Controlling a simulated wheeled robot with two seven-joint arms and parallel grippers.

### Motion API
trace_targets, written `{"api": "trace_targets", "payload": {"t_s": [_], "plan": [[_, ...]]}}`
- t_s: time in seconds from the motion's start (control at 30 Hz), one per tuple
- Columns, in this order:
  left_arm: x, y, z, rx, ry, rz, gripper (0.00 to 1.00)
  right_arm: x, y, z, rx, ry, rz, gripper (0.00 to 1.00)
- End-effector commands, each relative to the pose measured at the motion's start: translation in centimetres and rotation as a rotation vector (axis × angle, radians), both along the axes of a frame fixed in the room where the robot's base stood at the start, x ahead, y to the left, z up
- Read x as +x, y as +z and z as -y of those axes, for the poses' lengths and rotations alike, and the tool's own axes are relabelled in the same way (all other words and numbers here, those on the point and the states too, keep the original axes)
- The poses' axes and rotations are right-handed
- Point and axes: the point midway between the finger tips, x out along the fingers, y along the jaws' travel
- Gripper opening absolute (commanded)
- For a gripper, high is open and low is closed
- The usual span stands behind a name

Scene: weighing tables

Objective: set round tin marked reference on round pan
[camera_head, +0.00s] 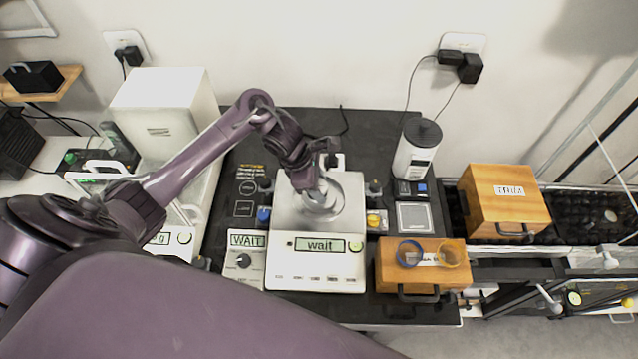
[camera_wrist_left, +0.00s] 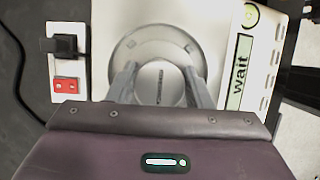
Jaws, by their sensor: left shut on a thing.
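My left gripper (camera_head: 316,198) reaches down over the round pan (camera_head: 350,188) of the white balance (camera_head: 312,272). It is shut on a pale round tin, whose top with a small dark label shows between the two fingers in the left wrist view (camera_wrist_left: 160,86). The label is too small to read. The round pan (camera_wrist_left: 128,52) shows as a metal ring around and behind the tin in that view. The tin is over the pan; I cannot tell whether it touches it. The balance display reads "wait". My right gripper is not in view.
A "WAIT" sign box (camera_head: 245,258) stands left of the balance. On its right are a wooden box (camera_head: 388,282) with two rings on top, a small square scale (camera_head: 415,218) and a white cylinder (camera_head: 415,150). Another wooden box (camera_head: 500,205) stands farther right.

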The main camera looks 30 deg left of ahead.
Motion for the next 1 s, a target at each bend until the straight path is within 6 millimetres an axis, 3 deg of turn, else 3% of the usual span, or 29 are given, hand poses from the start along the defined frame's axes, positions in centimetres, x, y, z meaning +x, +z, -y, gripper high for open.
{"api": "trace_targets", "payload": {"t_s": [0.03,0.07,0.23,0.63,1.0], "plan": [[0.0,0.0,0.0,0.001,0.000,0.000,0.22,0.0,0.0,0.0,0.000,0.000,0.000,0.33],[0.0,0.0,0.0,0.000,0.000,-0.001,0.47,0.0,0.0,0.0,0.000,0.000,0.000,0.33],[0.0,0.0,0.0,0.001,0.000,0.000,0.67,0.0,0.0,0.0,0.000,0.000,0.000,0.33],[-0.1,0.8,-0.5,0.003,0.000,0.004,0.67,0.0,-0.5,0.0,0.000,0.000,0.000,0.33],[-1.2,7.1,-2.9,0.009,0.000,0.004,0.67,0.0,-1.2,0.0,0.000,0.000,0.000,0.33]]}}
